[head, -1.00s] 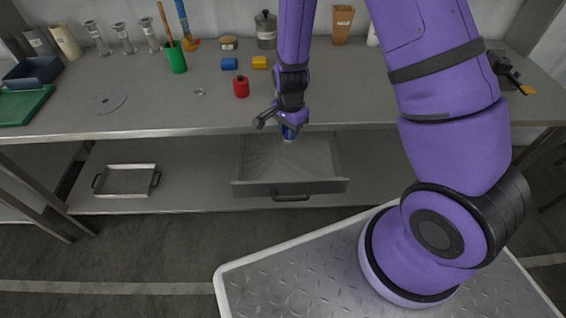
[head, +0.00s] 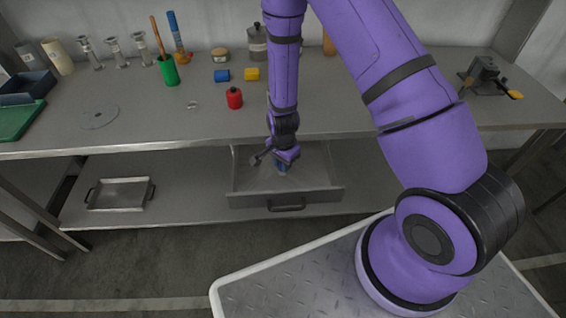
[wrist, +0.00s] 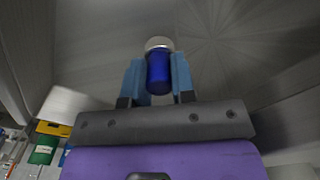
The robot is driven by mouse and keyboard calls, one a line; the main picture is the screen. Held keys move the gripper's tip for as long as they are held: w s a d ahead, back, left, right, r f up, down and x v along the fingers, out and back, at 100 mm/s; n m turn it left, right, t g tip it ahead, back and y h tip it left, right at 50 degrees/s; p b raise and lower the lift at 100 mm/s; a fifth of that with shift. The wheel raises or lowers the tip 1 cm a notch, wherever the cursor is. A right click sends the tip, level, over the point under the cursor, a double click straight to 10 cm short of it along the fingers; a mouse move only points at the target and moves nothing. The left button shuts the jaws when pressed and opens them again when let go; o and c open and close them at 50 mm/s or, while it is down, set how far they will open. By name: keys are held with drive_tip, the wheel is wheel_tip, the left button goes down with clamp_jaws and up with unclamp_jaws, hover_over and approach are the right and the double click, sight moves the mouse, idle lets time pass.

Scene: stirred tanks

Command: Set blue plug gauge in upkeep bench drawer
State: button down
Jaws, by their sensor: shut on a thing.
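The blue plug gauge (wrist: 159,72) is a blue cylinder with a pale cap, held between the two blue fingers of my gripper (wrist: 157,80) in the wrist view. In the head view my gripper (head: 279,163) is over the open upkeep bench drawer (head: 243,200), inside its outline. The gauge (head: 281,168) shows as a small blue bit below the fingers. The drawer is pulled out under the bench top and looks empty apart from the gauge. I cannot tell whether the gauge touches the drawer floor.
A metal tray (head: 121,194) lies on the lower shelf left of the drawer. A vise-like device (head: 486,75) stands at the right.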

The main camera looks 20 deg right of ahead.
drive_tip(key=c, duration=0.9)
unclamp_jaws()
drive_tip(key=shift+f, duration=0.1)
drive_tip(key=shift+c, duration=0.2)
drive_tip(key=s+d+r+n+t+y, duration=0.1)
drive_tip(key=s+r+n, duration=0.2)
drive_tip(key=r, duration=1.5)
drive_tip(key=s+d+r+n+t, duration=0.1)
drive_tip(key=s+d+r+n, duration=0.15)
drive_tip(key=r, duration=1.55)
drive_tip(key=s+d+r+n+t, duration=0.1)
drive_tip(key=s+r+n, duration=0.2)
drive_tip(key=s+r, duration=0.4)
drive_tip(key=s+d+r+n+t+h, duration=0.1)
drive_tip(key=s+d+r+n+t, duration=0.1)
drive_tip(key=s+r+n, duration=0.2)
drive_tip(key=s+r, duration=0.3)
drive_tip(key=s, duration=0.3)
drive_tip(key=shift+s+d, duration=0.3)
drive_tip(key=shift+r, duration=0.1)
